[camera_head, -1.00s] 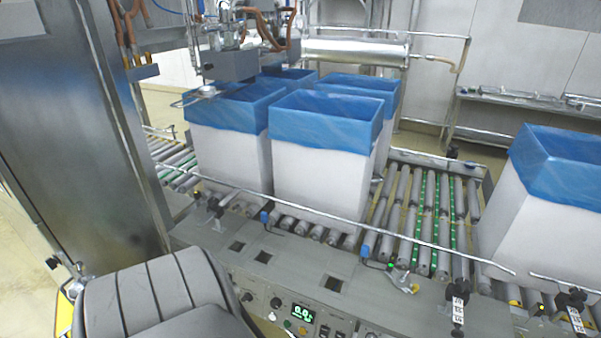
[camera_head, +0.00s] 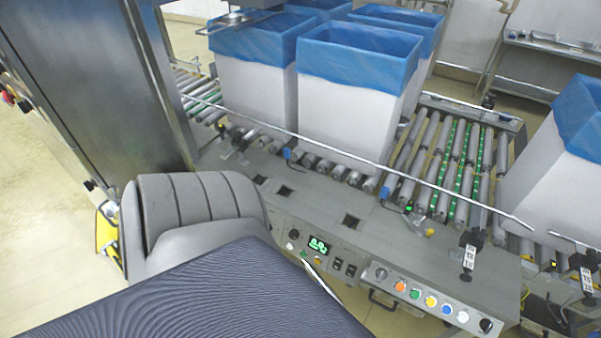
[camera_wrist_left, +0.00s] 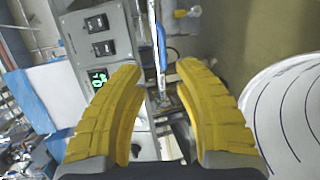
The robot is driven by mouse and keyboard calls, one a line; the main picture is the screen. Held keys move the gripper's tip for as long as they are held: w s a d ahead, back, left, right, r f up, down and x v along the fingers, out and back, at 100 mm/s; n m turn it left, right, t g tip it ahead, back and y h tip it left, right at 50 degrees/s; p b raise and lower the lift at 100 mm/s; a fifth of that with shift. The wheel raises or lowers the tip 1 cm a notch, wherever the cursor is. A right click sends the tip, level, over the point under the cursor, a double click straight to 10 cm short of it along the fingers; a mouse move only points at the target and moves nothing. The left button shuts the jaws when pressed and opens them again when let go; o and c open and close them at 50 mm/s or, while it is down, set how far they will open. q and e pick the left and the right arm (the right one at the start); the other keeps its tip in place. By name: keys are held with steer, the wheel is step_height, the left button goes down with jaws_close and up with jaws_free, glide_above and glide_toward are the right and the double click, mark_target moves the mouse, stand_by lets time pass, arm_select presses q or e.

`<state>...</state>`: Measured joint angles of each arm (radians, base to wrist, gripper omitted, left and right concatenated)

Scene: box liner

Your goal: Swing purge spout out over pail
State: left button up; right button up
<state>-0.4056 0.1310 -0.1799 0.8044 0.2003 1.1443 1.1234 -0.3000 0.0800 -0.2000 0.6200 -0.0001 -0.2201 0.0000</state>
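I cannot make out the purge spout or the pail for certain in either view. A metal rod with a round disc (camera_head: 232,18) reaches over the near left box at the top of the head view; I cannot tell whether it belongs to the spout. My left gripper (camera_wrist_left: 158,68) shows in the left wrist view as two yellow ribbed fingers, spread apart with nothing held between them. A control panel (camera_wrist_left: 100,40) and a thin upright rod (camera_wrist_left: 158,45) appear beyond the fingers. Neither gripper shows in the head view.
White boxes with blue liners (camera_head: 350,110) stand on the roller conveyor (camera_head: 440,160). Another lined box (camera_head: 565,180) is at the right. A thin rail (camera_head: 320,142) runs along the conveyor front. A button panel (camera_head: 430,300) faces me. A steel cabinet (camera_head: 100,70) stands left.

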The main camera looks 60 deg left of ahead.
arm_select(q)
steer(key=shift+s, duration=0.1)
steer(key=shift+s, duration=0.2)
steer(key=c, duration=0.4)
steer(key=shift+a+r, duration=0.2)
steer(key=shift+a, duration=0.15)
steer(key=shift+c, duration=1.2)
steer(key=w+r+m, duration=0.1)
steer(key=w+d+r+h, duration=0.1)
steer(key=w, duration=0.1)
steer(key=w+d+r+m+h, duration=0.1)
steer(key=w, duration=0.1)
steer(key=shift+d+r+m+t, duration=0.15)
steer(key=shift+r+m+t, duration=0.05)
steer(key=shift+m+t, duration=0.1)
jaws_close()
steer(key=w+d+r+m+g+h, duration=0.4)
steer(key=w+m, duration=0.4)
steer(key=m, duration=0.6)
steer(key=w+a+f+m+g+y, duration=0.2)
steer(key=w+a+f+g+y, duration=0.1)
steer(key=f, duration=0.5)
steer(key=shift+w+a+f+m+y, duration=0.15)
steer(key=shift+w+a+m+y, duration=0.15)
steer(key=shift+w, duration=0.6)
